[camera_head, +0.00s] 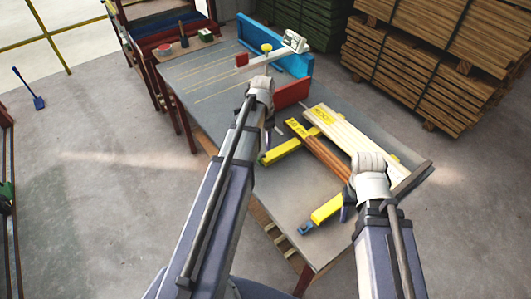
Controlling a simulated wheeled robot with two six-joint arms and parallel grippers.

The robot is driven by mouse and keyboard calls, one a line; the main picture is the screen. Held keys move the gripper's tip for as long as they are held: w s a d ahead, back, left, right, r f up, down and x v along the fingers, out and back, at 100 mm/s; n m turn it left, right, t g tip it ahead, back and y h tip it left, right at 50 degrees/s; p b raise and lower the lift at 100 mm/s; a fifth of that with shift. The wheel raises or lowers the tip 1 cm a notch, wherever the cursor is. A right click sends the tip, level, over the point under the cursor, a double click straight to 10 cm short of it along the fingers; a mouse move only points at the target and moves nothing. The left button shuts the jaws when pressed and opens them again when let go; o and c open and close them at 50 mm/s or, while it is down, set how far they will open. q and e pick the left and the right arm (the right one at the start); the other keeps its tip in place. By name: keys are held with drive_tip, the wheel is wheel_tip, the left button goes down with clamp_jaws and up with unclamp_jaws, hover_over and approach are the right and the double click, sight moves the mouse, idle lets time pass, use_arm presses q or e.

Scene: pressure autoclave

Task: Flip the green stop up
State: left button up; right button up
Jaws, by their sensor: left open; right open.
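I cannot clearly make out a green stop. A small green block (204,34) sits on the far bench end, and a green part (5,190) shows at the left edge; I cannot tell if either is a stop. My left gripper (269,122) is over the middle of the grey table (205,82), beside a red block (292,92). My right gripper (347,207) is over the table's right part, near a yellow bar (327,210). Both are open, and nothing shows in them. Their fingers are small and partly hidden by my wrists.
A blue fence (285,57) and a white device (294,41) stand at the table's back. Stacked timber (430,70) is beyond. The floor at left is mostly clear.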

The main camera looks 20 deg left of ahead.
sight(263, 154)
use_arm(q)
wheel_tip(263, 154, down, 7)
drive_tip(key=b, duration=0.6)
drive_tip(key=shift+f+b, duration=0.15)
drive_tip(key=shift+b, duration=0.25)
use_arm(e)
wheel_tip(263, 154, down, 7)
drive_tip(key=shift+f, duration=0.1)
use_arm(q)
drive_tip(key=shift+c, duration=0.3)
clamp_jaws()
